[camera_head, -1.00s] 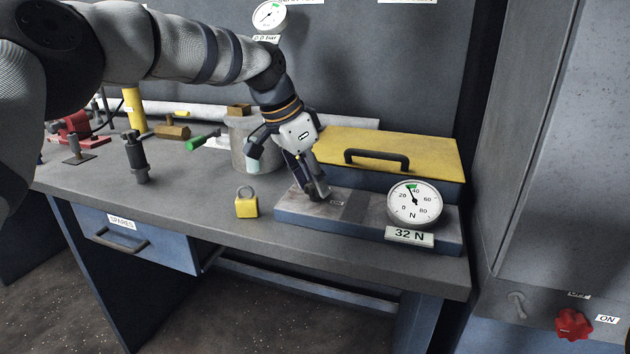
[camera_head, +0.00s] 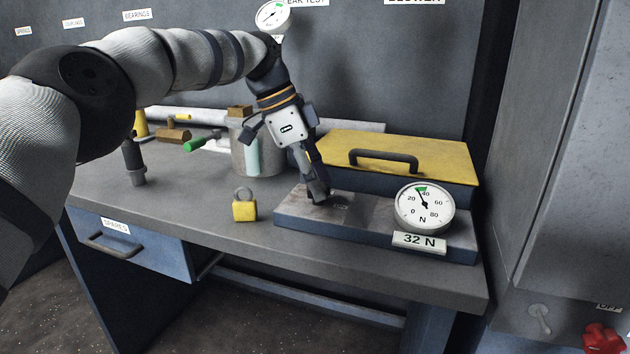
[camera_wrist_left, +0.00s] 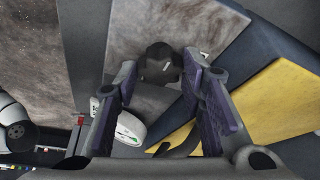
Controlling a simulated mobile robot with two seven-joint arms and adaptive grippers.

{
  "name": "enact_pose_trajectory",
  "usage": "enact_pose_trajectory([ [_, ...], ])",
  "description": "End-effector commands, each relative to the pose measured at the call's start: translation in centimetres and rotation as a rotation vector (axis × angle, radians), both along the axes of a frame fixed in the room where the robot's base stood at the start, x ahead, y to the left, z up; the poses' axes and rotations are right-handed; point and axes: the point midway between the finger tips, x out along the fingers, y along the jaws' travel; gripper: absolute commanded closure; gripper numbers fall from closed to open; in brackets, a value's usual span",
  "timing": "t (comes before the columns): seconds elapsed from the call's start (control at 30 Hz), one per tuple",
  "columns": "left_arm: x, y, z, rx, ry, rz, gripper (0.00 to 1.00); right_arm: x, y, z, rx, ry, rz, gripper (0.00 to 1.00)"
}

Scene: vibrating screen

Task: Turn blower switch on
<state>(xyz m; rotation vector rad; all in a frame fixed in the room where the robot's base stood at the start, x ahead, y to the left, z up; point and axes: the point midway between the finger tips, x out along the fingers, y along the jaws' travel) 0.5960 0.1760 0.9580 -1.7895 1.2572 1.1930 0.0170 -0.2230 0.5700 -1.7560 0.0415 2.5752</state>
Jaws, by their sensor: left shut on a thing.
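My left gripper (camera_head: 319,198) points down at the grey test plate (camera_head: 283,219), which carries a round force gauge (camera_head: 424,206) and a "32 N" display (camera_head: 419,242). In the left wrist view its fingers (camera_wrist_left: 163,80) close on a small dark block (camera_wrist_left: 160,63) at the plate. A sign reading "BLOWER" (camera_head: 414,1) is cut off at the top of the head view. A grey toggle lever (camera_head: 540,318) and a red knob (camera_head: 603,339) are on the cabinet at lower right. An "OFF" label (camera_head: 608,308) is above the knob. Which is the blower switch I cannot tell. My right gripper is not in view.
A yellow-lidded box (camera_head: 440,155) with a black handle stands behind the plate. A yellow padlock (camera_head: 244,210), a grey pot (camera_head: 243,155) and a dark cylinder (camera_head: 134,162) stand on the workbench (camera_head: 190,205). The grey cabinet (camera_head: 560,190) is at right.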

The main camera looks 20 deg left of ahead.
Motion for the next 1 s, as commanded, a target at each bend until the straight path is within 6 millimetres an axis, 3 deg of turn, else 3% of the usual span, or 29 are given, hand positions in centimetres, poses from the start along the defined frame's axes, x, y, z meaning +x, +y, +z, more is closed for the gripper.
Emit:
enact_pose_trajectory([
  [0.37,-0.1,0.0,-0.1,0.002,0.003,-0.004,0.91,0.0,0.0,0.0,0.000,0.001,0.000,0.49],
  [0.4,0.0,0.0,-0.1,0.002,0.003,-0.004,0.55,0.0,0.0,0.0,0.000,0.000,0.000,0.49],
  [0.47,-0.1,0.0,-0.1,0.002,0.003,-0.004,0.45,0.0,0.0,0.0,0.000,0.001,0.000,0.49],
  [0.77,0.0,0.0,0.1,0.001,0.000,-0.002,0.45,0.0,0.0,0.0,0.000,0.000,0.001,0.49],
  [1.0,-0.4,1.4,3.7,0.002,-0.003,0.000,0.45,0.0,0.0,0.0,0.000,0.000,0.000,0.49],
])
